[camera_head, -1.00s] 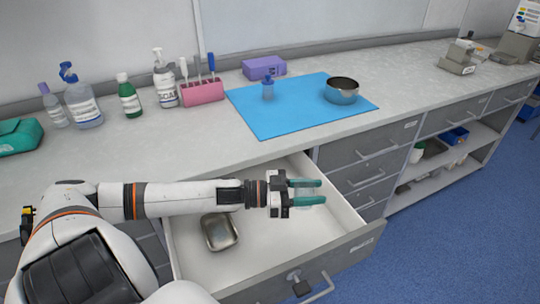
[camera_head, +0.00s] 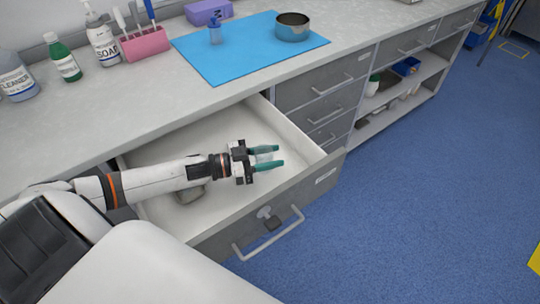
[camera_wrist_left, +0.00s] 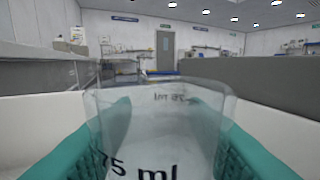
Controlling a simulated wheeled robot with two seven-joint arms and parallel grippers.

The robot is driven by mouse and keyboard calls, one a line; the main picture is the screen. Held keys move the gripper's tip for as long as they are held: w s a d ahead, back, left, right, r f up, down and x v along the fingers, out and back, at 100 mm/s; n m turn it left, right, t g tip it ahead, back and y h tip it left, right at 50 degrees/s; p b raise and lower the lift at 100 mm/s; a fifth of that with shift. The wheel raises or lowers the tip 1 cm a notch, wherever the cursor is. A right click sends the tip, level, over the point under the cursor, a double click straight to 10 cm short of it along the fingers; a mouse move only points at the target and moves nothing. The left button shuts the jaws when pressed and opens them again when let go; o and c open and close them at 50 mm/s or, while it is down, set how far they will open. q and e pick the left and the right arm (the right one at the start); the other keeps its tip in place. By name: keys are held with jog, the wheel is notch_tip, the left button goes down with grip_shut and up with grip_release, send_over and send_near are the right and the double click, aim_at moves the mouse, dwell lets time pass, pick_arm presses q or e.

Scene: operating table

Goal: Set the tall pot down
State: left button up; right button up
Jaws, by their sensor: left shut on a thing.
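My left gripper (camera_head: 264,159) is shut on a clear pot (camera_wrist_left: 155,130) marked 75 ml, which stands between the teal fingers in the left wrist view. In the head view the pot is see-through and hard to make out. The gripper is over the open drawer (camera_head: 296,137); its exact height above the drawer floor cannot be told. A metal dish (camera_head: 190,193) lies in the drawer, partly hidden under my left arm. My right gripper is not in view.
On the counter (camera_head: 150,97) a blue mat (camera_head: 232,62) holds a metal bowl (camera_head: 293,32) and a small blue-topped bottle (camera_head: 215,32). A pink rack (camera_head: 146,44) and several bottles stand to its left. The drawer's back part is free.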

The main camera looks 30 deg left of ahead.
pick_arm(q)
jog(key=shift+f+b, duration=0.3)
jog(key=shift+f, duration=0.3)
jog(key=o, duration=1)
jog(key=shift+r, duration=0.25)
jog(key=shift+r+p, duration=0.55)
jog(key=shift+v, duration=3.8)
jog(key=shift+f, duration=0.1)
